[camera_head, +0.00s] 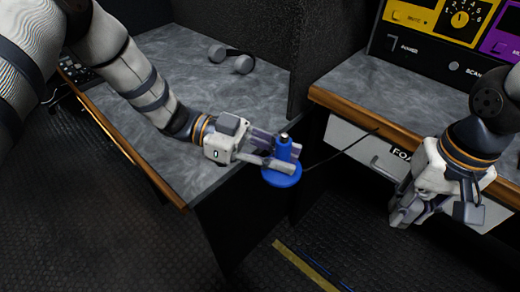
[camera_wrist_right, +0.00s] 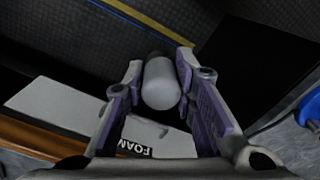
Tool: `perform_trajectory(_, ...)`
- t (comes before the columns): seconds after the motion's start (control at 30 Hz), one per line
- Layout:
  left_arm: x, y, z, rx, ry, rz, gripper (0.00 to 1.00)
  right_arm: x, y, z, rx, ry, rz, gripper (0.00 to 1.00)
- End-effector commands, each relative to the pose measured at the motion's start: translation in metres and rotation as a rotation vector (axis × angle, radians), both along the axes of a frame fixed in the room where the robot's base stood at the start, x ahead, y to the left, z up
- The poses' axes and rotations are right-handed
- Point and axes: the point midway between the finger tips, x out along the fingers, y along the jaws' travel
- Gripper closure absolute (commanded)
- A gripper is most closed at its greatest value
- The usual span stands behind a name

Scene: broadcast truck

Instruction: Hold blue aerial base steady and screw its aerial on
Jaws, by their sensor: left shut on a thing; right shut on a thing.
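The blue aerial base (camera_head: 282,178) is a round disc with a narrower post and a small silver stub on top. My left gripper (camera_head: 270,152) is shut on its post and holds it beyond the worktop's corner. The base's edge also shows at the right of the right wrist view (camera_wrist_right: 311,108). My right gripper (camera_head: 405,213) is to the right, in front of the drawer. In the wrist view it is shut on a pale grey, round-ended rod (camera_wrist_right: 161,84), seen nearly end-on, which looks like the aerial. Its far end is dark and unclear. The rod and base are apart.
A right-hand counter (camera_head: 375,95) carries a control panel (camera_head: 440,30) above a labelled drawer (camera_head: 350,140). A thin dark cable runs from the base toward this counter. Dark floor lies between.

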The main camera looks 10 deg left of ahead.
Motion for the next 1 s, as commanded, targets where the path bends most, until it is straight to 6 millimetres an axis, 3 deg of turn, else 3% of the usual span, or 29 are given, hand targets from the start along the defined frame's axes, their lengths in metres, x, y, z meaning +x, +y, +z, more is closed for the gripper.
perform_trajectory(0.33, 0.0, -0.001, 0.0, -0.001, 0.0, -0.006, 1.0, 0.002, 0.002, 0.002, 0.0, -0.002, 0.001, 0.94)
perform_trajectory(0.47, 0.0, -0.001, 0.001, -0.001, 0.0, -0.005, 1.0, 0.019, 0.019, 0.013, 0.002, -0.006, 0.007, 0.94)
perform_trajectory(0.7, 0.0, -0.001, 0.001, -0.002, -0.001, -0.004, 1.0, 0.057, 0.09, 0.061, 0.005, -0.004, 0.013, 0.94)
perform_trajectory(1.0, 0.0, -0.001, 0.001, -0.002, -0.001, -0.004, 1.0, 0.064, 0.183, 0.131, 0.007, -0.002, -0.01, 0.94)
